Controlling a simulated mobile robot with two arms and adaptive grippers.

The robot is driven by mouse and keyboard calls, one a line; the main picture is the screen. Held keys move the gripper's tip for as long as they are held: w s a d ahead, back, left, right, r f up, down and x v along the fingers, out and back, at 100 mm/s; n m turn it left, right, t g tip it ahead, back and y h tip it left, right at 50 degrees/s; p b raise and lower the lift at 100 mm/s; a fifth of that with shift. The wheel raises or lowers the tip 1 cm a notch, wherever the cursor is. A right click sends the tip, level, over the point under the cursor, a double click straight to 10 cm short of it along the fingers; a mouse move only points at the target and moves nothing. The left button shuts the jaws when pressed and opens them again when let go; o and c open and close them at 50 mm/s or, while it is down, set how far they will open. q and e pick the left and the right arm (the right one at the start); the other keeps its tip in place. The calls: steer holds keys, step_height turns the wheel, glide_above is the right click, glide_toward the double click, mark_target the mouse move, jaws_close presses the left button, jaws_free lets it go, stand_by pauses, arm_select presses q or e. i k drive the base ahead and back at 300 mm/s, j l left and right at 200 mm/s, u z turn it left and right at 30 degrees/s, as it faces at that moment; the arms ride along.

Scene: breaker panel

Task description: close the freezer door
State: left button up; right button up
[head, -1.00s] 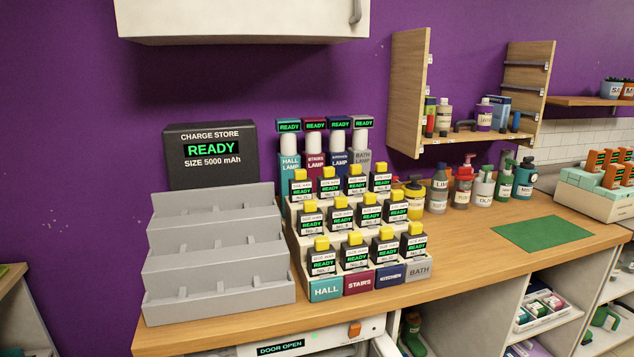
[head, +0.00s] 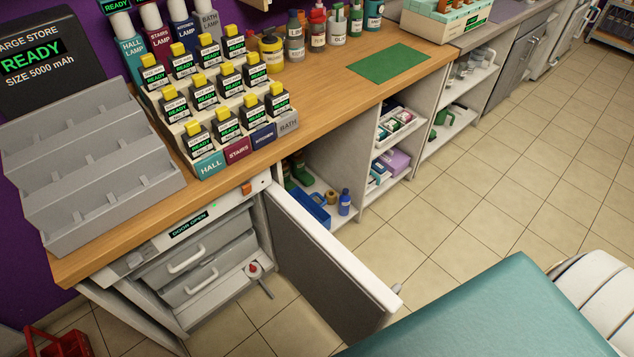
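The freezer (head: 190,262) stands under the wooden counter, with drawers that have white handles and a display reading DOOR OPEN (head: 189,226). Its door (head: 322,262) stands wide open, hinged at the right side and swung out into the room, with its dark inner face showing. Neither of my grippers shows in the head view.
Open shelves (head: 398,150) with bottles and boxes are right of the freezer. A red crate (head: 62,342) is on the floor at lower left. A teal padded surface (head: 500,315) fills the lower right. Tiled floor (head: 465,210) beyond the door is clear. Battery racks (head: 85,175) stand on the counter.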

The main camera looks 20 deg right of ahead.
mark_target(353, 300)
steer(key=k+l+u, duration=0.15)
steer(key=l, duration=0.35)
steer(key=l+u, duration=0.15)
steer(key=l, duration=0.3)
steer(key=k+l+u, duration=0.15)
steer(key=l, duration=0.3)
steer(key=k+l+u, duration=0.15)
steer(key=l, duration=0.3)
steer(key=k+l+u, duration=0.15)
steer(key=k+l, duration=0.15)
steer(key=k+l+u, duration=0.15)
steer(key=l, duration=0.35)
steer(key=k+l+u, duration=0.15)
steer(key=k+l, duration=0.15)
steer(key=l, duration=0.1)
